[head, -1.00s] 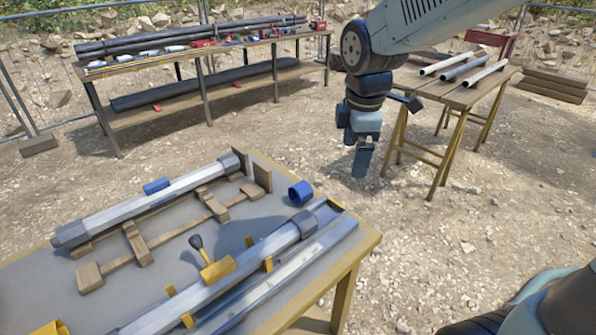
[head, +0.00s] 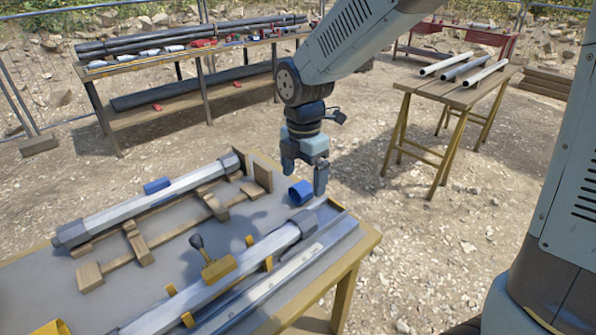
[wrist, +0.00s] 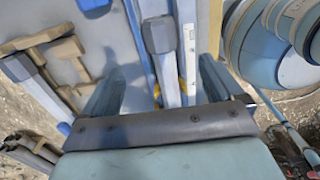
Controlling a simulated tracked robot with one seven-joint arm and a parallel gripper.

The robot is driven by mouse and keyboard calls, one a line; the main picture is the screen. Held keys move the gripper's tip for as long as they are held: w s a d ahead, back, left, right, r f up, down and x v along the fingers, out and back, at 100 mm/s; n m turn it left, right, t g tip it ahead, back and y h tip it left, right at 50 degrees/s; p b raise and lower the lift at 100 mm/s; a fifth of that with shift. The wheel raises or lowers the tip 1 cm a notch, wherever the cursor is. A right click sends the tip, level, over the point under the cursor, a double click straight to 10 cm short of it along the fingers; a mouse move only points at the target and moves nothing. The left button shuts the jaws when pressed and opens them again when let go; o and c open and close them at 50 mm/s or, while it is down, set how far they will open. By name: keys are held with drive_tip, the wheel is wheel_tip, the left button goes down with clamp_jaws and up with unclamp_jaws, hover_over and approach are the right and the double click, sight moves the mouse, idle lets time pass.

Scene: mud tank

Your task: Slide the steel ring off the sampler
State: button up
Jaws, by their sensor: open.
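A long grey tube that looks like the sampler (head: 225,280) lies in yellow holders near the table's right side. A thicker dark-grey collar (head: 302,222), possibly the steel ring, sits around its far end. It also shows in the wrist view as a grey end piece (wrist: 158,36). My gripper (head: 305,178) points down above the table's far right end, its fingers open and apart from the collar. In the wrist view my open gripper (wrist: 160,92) has nothing held between its fingers. I cannot tell its exact height above the tube.
A second tube (head: 150,205) lies on a wooden cradle at the left. A metal channel (head: 300,262) runs beside the sampler. A long bench (head: 205,62) and a small table (head: 460,90) stand behind on gravel.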

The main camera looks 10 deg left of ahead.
sight(303, 216)
wheel_tip(303, 216, down, 13)
drive_tip(key=shift+f, duration=0.15)
idle(0.4)
drive_tip(key=c, duration=1.4)
drive_tip(key=shift+o, duration=0.2)
drive_tip(key=shift+w+d, duration=1.85)
drive_tip(key=shift+w, duration=0.3)
drive_tip(key=o, duration=1.4)
drive_tip(key=shift+c, duration=0.2)
wheel_tip(303, 216, up, 14)
drive_tip(key=shift+f, duration=0.15)
